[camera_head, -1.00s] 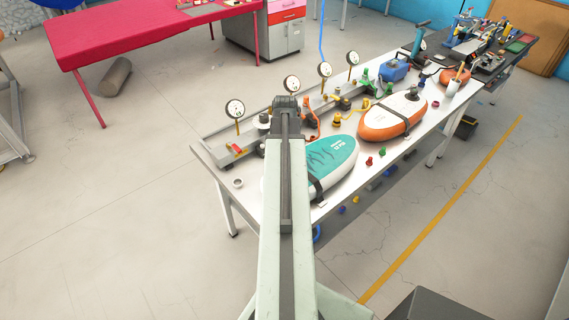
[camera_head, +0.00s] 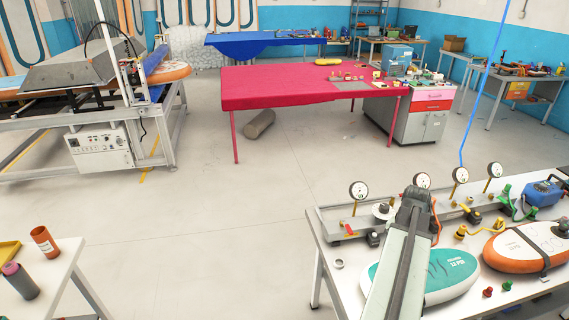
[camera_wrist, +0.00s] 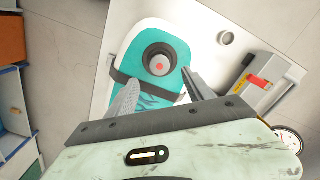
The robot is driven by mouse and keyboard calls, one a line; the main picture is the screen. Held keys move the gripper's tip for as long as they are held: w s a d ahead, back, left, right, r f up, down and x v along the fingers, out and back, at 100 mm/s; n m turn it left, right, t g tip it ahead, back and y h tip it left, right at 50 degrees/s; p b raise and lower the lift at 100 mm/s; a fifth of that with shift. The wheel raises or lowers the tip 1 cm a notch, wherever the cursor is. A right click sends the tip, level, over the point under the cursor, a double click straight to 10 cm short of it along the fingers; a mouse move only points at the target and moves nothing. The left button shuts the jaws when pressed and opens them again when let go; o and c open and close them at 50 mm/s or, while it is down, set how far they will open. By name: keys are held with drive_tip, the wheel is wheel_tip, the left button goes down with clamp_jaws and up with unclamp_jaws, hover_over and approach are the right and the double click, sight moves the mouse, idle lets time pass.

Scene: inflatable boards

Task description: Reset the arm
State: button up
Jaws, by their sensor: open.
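My gripper (camera_wrist: 160,77) is open in the wrist view, its two dark fingers spread and apart. Beyond them lies a teal and white inflatable board (camera_wrist: 128,70) with a dark strap. In the head view, my pale arm (camera_head: 402,262) reaches over the table and partly covers the teal board (camera_head: 450,272). The gripper itself is hidden there.
The white worktable (camera_head: 345,285) carries gauges, fittings and an orange and white board (camera_head: 520,252). A red table (camera_head: 290,88) stands behind, and a small table with an orange cup (camera_head: 44,241) at lower left. The middle floor (camera_head: 200,230) is clear.

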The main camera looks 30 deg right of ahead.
drive_tip(key=w+a+f+n+b, duration=0.2)
drive_tip(key=w+a+n, duration=0.1)
drive_tip(key=w+a, duration=0.7)
drive_tip(key=w+a+f+n+b, duration=0.2)
drive_tip(key=w+a+n, duration=0.1)
drive_tip(key=w+a, duration=0.65)
drive_tip(key=w+a+f+n+b, duration=0.1)
drive_tip(key=a+n, duration=0.3)
drive_tip(key=a, duration=1.1)
drive_tip(key=w+a+f+n+b, duration=0.1)
drive_tip(key=a+n, duration=0.3)
drive_tip(key=a, duration=1.1)
drive_tip(key=shift+w+a+f+n+b, duration=0.3)
drive_tip(key=shift+w+a+n, duration=0.1)
drive_tip(key=shift+w, duration=0.35)
